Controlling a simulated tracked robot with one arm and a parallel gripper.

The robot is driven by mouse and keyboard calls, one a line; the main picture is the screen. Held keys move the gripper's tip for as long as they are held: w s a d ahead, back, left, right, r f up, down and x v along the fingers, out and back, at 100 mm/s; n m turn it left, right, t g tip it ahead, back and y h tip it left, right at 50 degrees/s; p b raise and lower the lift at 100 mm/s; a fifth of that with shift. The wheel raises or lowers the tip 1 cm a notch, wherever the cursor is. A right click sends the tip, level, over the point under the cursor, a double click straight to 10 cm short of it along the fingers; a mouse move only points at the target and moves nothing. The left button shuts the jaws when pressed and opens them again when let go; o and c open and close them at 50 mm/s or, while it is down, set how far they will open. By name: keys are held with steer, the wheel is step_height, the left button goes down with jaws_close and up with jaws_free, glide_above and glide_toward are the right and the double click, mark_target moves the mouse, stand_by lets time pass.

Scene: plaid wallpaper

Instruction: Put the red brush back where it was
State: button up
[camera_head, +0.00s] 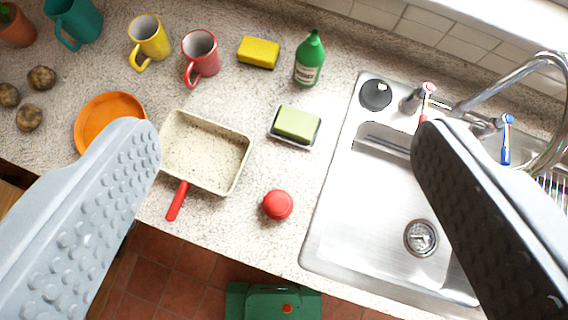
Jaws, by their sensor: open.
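My gripper (286,132) is open and empty, its two grey studded fingers wide apart above the counter. A small round red thing (277,205) stands on the counter near its front edge, between the pan and the sink. It may be the red brush seen from above; I see no bristles and cannot be sure. It lies between the lines of my fingers, below them and apart from them.
A speckled pan (205,152) with a red handle and an orange plate (107,119) are at left. A green sponge (297,122) lies on a dish. Mugs, a yellow sponge (258,53) and a green bottle (309,61) stand behind. The steel sink (365,215) is at right.

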steer(key=s+r+t, duration=0.2)
steer(key=s+r, duration=0.3)
steer(key=r, duration=0.4)
steer(key=s+r+t, duration=0.3)
steer(key=s+r, duration=0.3)
steer(key=r, duration=0.3)
steer(key=shift+m, duration=0.3)
steer(key=shift+s+f, duration=0.1)
